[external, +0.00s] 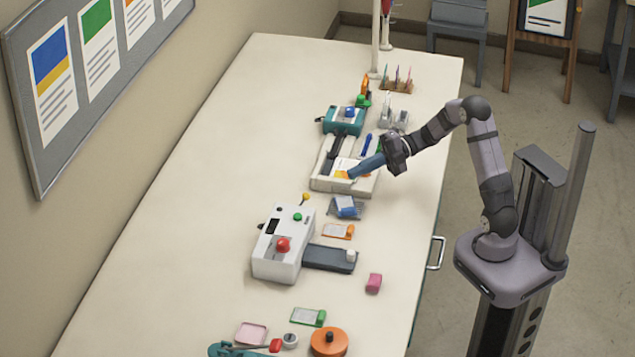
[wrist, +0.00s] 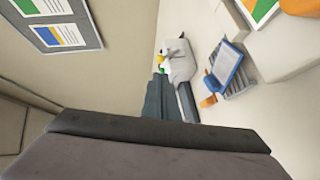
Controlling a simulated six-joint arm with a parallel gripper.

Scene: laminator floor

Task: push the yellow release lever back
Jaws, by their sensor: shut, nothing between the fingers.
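The yellow release lever (external: 306,197) is a small yellow knob on a thin stem at the far end of the white laminator (external: 268,250). The lever knob also shows in the wrist view (wrist: 160,58), just beyond my fingertips, beside the white laminator body (wrist: 181,62). My gripper (external: 352,174) is shut and empty. In the external view it hangs over the pale tray, apart from the lever, to its right and farther up the table. In the wrist view the shut fingers (wrist: 158,82) cover part of the laminator's near side.
The laminator carries a red knob (external: 283,244), a green button (external: 297,216) and a dark tray (external: 325,257). A pale tray (external: 318,183) lies under my gripper. The table's left side is clear.

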